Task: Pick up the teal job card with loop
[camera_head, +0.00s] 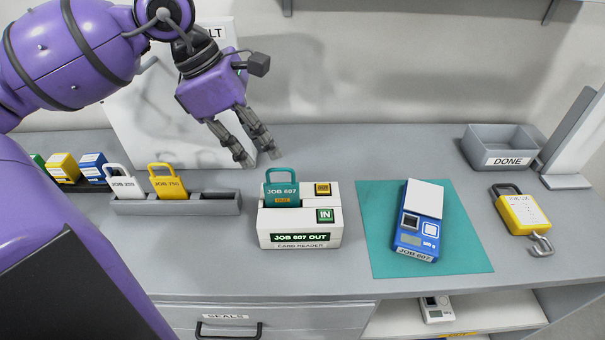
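The teal job card with loop (282,194) stands upright in the slot of the white card reader (299,228). It reads JOB 607, and its lower part is hidden inside the reader. The reader's display says JOB 607 OUT. My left gripper (256,163) is above and slightly left of the card, apart from it. Its fingers point down with a gap between them, and nothing is held. My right gripper is not in view.
A grey rack (220,204) holds a white card (124,187) and a yellow card (170,184) left of the reader. On the right are a teal mat (465,255) with a blue scale (418,220), a yellow tagged padlock (522,212) and a grey DONE bin (503,161).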

